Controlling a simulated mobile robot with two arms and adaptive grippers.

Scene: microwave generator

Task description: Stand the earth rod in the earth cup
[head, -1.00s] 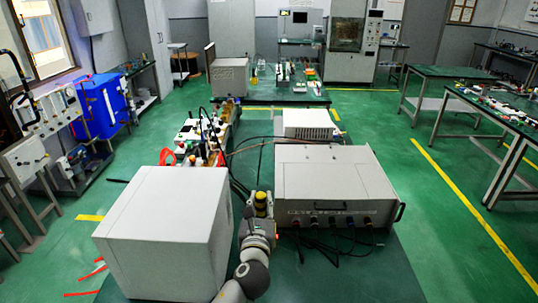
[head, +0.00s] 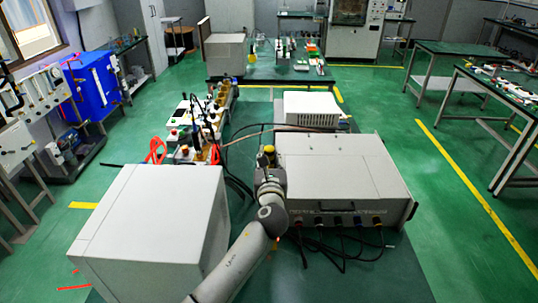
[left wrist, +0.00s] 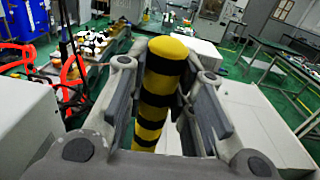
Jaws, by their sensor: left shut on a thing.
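The earth rod appears to be the yellow-and-black striped rod (left wrist: 162,85). It stands roughly upright between the fingers of my left gripper (left wrist: 170,90) in the left wrist view, which is shut on it. In the head view, my left gripper (head: 269,172) is in the gap between two pale boxes, close to the left side of the right one. Only the yellow top of the rod (head: 269,150) shows there; its lower end is hidden. I cannot make out the earth cup in either view. My right gripper is not in view.
A large pale box (head: 150,235) stands left of my arm and a wide instrument box (head: 345,175) stands right. A smaller white box (head: 311,108) stands behind it. Black cables (head: 235,170) and bench equipment (head: 195,125) lie ahead to the left.

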